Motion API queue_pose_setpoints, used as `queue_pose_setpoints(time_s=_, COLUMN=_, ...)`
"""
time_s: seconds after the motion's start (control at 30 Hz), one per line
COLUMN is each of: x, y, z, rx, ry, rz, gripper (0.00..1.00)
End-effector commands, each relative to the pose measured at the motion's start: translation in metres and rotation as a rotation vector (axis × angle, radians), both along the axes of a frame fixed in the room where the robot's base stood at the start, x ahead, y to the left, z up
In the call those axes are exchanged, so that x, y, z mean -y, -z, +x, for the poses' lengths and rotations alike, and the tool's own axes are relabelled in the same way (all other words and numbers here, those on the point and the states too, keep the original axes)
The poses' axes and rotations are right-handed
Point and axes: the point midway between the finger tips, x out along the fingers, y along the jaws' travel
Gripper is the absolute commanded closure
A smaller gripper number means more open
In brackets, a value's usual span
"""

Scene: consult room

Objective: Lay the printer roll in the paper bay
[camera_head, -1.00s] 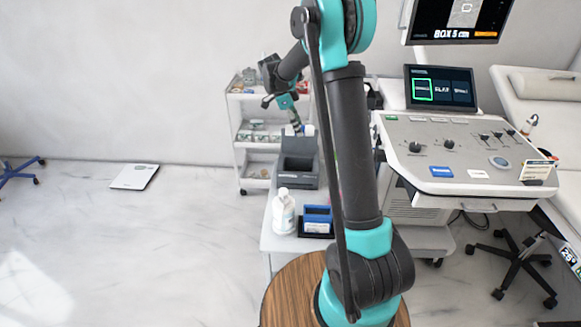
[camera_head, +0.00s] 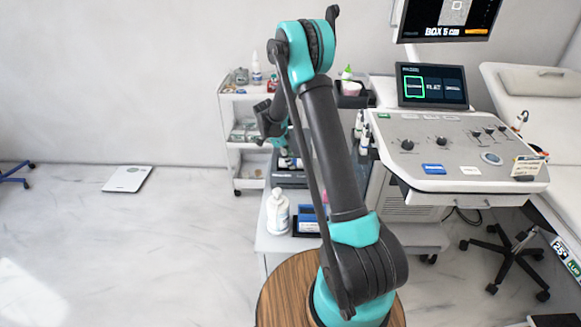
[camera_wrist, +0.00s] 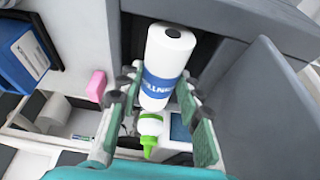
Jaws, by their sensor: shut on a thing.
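In the wrist view, the printer roll (camera_wrist: 166,52), white with a blue label band, is between the two green-and-dark fingers of my gripper (camera_wrist: 162,88), which is shut on it. The roll's far end is at the dark opening of the paper bay (camera_wrist: 205,48). A grey wall or raised lid (camera_wrist: 262,100) stands to the right of the roll. I cannot tell whether the roll touches the bay floor. In the head view, the dark printer (camera_head: 290,180) is on the side table, partly hidden by my arm. My gripper (camera_head: 290,160) is low over it.
A white pump bottle (camera_head: 277,212) and a blue box (camera_head: 306,220) stand in front of the printer. A pink block (camera_wrist: 96,86) and a green-capped bottle (camera_wrist: 149,130) show in the wrist view. A shelf cart (camera_head: 240,135) stands behind, and an ultrasound console (camera_head: 450,150) right.

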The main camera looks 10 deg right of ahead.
Motion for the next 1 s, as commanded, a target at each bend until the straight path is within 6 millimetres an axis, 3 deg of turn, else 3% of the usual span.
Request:
queue_pose_setpoints(time_s=0.23, x=0.0, y=0.031, z=0.0, rx=0.0, ry=0.0, rz=0.0, gripper=0.98)
queue_pose_setpoints(time_s=0.6, x=0.0, y=0.036, z=0.0, rx=0.0, ry=0.0, rz=0.0, gripper=0.98)
queue_pose_setpoints(time_s=0.63, x=0.0, y=0.035, z=0.0, rx=0.0, ry=0.0, rz=0.0, gripper=0.62)
queue_pose_setpoints(time_s=0.67, x=0.0, y=0.035, z=0.0, rx=0.0, ry=0.0, rz=0.0, gripper=0.58)
queue_pose_setpoints(time_s=1.0, x=0.0, y=0.033, z=0.0, rx=0.0, ry=0.0, rz=0.0, gripper=0.57)
